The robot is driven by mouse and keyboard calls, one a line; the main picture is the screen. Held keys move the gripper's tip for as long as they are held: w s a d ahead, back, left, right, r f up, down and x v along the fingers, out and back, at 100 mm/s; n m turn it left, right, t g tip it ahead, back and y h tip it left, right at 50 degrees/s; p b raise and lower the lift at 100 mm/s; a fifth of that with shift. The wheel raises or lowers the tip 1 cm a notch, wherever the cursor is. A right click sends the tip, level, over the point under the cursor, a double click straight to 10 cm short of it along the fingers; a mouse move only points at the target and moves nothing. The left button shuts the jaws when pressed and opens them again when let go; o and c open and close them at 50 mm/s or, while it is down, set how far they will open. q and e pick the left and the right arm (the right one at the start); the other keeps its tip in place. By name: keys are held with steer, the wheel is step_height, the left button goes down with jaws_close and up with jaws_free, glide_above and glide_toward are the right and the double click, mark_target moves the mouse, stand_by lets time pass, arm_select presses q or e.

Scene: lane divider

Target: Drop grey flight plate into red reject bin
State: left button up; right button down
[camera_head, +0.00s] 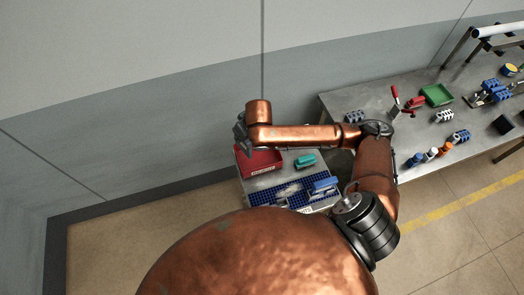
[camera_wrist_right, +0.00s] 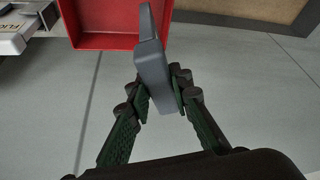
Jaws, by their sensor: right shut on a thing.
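The grey flight plate (camera_wrist_right: 152,70) is held in my right gripper (camera_wrist_right: 160,92) in the right wrist view, its upper end overlapping the red reject bin. The red reject bin (camera_wrist_right: 90,42) is at the top left of that view, partly cut off by the frame. In the head view the red bin (camera_head: 262,166) stands at the back left of a small metal bench, with my right gripper (camera_head: 241,137) just above its left part. The plate cannot be told apart from the gripper there. My left gripper is not in view.
A teal piece (camera_head: 305,160) and a blue piece (camera_head: 325,184) lie right of the bin, near a blue grid mat (camera_head: 264,198). A larger metal bench (camera_head: 410,130) at right bears a green tray (camera_head: 436,94) and several small parts. Bare floor lies left.

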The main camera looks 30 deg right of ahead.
arm_select(q)
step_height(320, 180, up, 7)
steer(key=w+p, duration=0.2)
steer(key=p, duration=0.3)
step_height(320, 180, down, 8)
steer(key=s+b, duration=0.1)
steer(key=b, duration=0.6)
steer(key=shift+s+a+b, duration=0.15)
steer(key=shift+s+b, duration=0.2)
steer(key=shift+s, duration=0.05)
arm_select(e)
steer(key=s+d+f+n, duration=0.1)
steer(key=d+f, duration=0.6)
steer(key=f, duration=0.3)
steer(key=shift+s+d+n+y, duration=0.2)
steer(key=shift+n+y, duration=0.2)
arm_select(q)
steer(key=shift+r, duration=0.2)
arm_select(e)
steer(key=shift+r, duration=0.1)
steer(key=c, duration=1.7)
jaws_free()
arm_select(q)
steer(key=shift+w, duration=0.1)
arm_select(e)
steer(key=shift+o, duration=0.2)
steer(key=v, duration=1.2)
steer(key=shift+w+a, duration=0.1)
steer(key=shift+w, duration=0.05)
